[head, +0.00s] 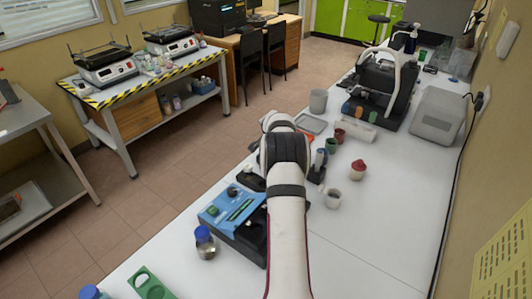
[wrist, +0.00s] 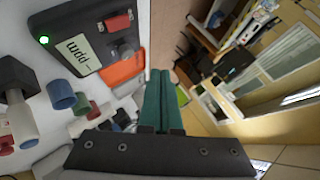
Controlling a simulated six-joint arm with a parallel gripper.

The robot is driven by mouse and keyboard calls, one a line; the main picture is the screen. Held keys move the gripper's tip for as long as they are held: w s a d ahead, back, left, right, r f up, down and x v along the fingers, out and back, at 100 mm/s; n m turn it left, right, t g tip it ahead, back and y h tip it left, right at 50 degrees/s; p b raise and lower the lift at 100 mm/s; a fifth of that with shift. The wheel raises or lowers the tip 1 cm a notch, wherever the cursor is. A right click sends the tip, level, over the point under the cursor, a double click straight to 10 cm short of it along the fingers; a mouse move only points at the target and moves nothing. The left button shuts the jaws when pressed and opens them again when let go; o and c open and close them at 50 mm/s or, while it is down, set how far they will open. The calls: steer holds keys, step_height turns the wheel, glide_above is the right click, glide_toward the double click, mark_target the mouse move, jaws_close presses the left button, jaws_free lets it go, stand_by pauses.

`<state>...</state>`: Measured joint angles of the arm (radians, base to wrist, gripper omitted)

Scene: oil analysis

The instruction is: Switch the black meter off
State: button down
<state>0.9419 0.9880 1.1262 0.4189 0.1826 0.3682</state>
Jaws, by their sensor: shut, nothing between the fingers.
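The black meter (wrist: 88,30) is at the upper left of the wrist view. In the picture, the fingertips are just right of and below the meter's switch end. I cannot tell whether they touch it. In the head view my arm hides the gripper, and I cannot make out the meter surely.
An orange flat object (wrist: 124,70) lies beside the meter. Blue (wrist: 60,94), red and green cups stand nearby. In the head view, a blue-topped device (head: 232,208), a blue-capped bottle (head: 205,243) and a red-topped cup (head: 358,170) stand on the white bench. The bench's front right is clear.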

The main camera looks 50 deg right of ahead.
steer(key=f, duration=0.5)
steer(key=w+f, duration=0.1)
steer(key=f, duration=0.1)
steer(key=shift+f, duration=0.25)
stand_by(1.6)
steer(key=shift+w+f, duration=0.1)
steer(key=shift+f, duration=0.25)
steer(key=shift+f, duration=0.35)
stand_by(0.4)
steer(key=shift+r, duration=0.75)
steer(key=shift+r, duration=0.15)
steer(key=shift+s+r, duration=0.2)
steer(key=shift+r, duration=1)
steer(key=shift+s+r, duration=0.2)
steer(key=shift+r, duration=0.95)
